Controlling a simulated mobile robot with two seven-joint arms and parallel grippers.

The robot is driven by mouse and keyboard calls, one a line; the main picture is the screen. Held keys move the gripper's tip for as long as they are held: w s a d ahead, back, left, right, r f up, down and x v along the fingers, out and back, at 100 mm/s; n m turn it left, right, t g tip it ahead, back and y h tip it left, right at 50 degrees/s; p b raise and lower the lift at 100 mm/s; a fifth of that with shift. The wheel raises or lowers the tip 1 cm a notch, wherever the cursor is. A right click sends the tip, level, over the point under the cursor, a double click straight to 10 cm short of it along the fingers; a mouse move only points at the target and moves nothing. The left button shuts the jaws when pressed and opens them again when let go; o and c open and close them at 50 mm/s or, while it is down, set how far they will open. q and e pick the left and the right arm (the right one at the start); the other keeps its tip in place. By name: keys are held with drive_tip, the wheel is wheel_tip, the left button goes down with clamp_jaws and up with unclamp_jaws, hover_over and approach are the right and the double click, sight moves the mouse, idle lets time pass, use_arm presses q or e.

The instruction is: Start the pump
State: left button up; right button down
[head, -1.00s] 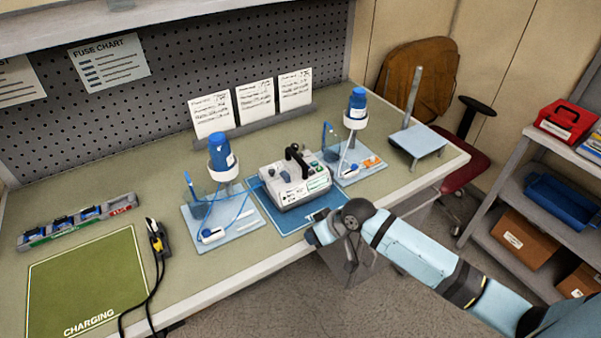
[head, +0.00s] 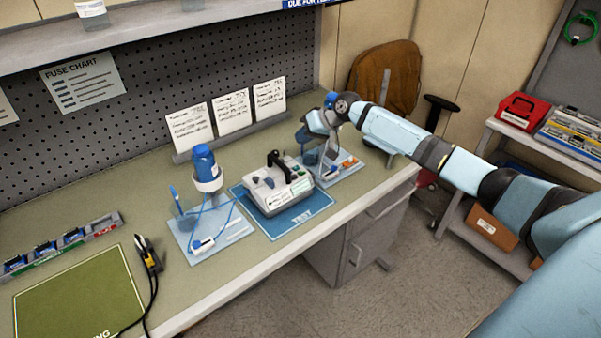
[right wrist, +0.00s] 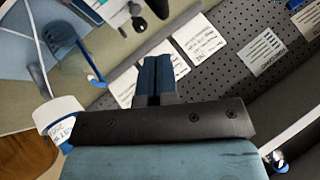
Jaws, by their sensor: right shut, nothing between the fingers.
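The pump (head: 270,196) is a white and grey box with a black handle on top. It sits on the blue TEST mat (head: 297,222), and its handle side shows at the top of the right wrist view (right wrist: 98,10). A blue tube joins it to the left stand, which holds a blue bottle (head: 205,163). My right gripper (head: 304,136) is shut and empty, raised above the bench behind and to the right of the pump, by the right stand (head: 350,166). Its closed blue fingers show in the wrist view (right wrist: 155,70). My arm hides most of the right bottle. My left gripper is out of view.
Three white cards (head: 232,109) stand along the pegboard. A green charging mat (head: 80,295), a black cable with a yellow-marked plug (head: 148,255) and a fuse rack (head: 60,245) lie on the left. A chair (head: 385,80) and shelves stand on the right.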

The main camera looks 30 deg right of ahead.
drive_tip(key=shift+f, duration=0.15)
drive_tip(key=b, duration=0.7)
hover_over(303, 171)
wheel_tip(303, 171, down, 7)
drive_tip(key=shift+r, duration=0.15)
drive_tip(key=shift+f, duration=0.9)
idle(0.6)
drive_tip(key=shift+f, duration=0.15)
drive_tip(key=shift+f, duration=0.3)
